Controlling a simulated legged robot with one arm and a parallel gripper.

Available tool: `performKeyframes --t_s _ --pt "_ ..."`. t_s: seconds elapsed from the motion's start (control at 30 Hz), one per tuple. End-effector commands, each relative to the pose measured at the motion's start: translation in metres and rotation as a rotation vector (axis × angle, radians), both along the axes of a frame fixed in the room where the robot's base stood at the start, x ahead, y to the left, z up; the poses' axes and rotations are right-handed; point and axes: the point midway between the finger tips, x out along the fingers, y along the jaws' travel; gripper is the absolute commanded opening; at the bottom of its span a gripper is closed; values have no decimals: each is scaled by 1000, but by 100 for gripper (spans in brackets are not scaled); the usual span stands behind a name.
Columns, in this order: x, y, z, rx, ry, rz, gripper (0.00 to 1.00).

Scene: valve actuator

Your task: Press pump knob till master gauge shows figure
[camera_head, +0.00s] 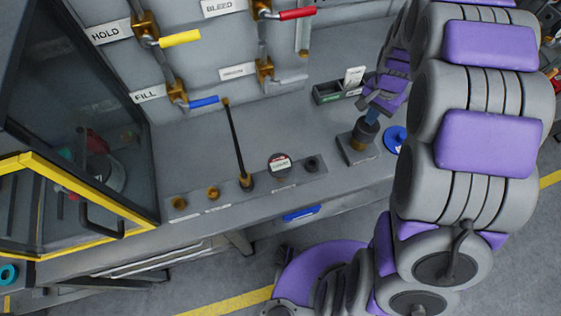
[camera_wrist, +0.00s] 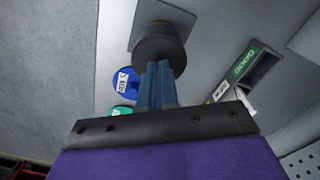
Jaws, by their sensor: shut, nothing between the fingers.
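The pump knob, a dark round knob (camera_head: 365,132), stands on a grey block at the right of the bench. In the wrist view the knob (camera_wrist: 160,50) is right at my fingertips. My gripper (camera_head: 371,117) is shut and empty, with its blue fingers (camera_wrist: 157,78) together over the knob. They look to be touching it, but how far it is pressed I cannot tell. A small round dark piece with a white and red face (camera_head: 279,163) sits on the bench strip and may be the master gauge. Its reading is too small to make out.
A thin black lever (camera_head: 236,145) stands upright on the strip left of the round face. Yellow (camera_head: 180,39), red (camera_head: 298,14) and blue (camera_head: 204,102) valve handles are on the back panel. A blue disc (camera_head: 396,138) and a green-labelled bin (camera_head: 328,93) are near the knob.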

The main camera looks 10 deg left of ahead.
Motion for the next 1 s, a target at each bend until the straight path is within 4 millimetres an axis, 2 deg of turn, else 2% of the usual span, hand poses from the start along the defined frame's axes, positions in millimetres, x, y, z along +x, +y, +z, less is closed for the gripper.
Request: performKeyframes --t_s 0.8,1.0 --pt "0 0 -23 -1 -1 0 0" --pt "0 0 -19 0 -2 0 0"
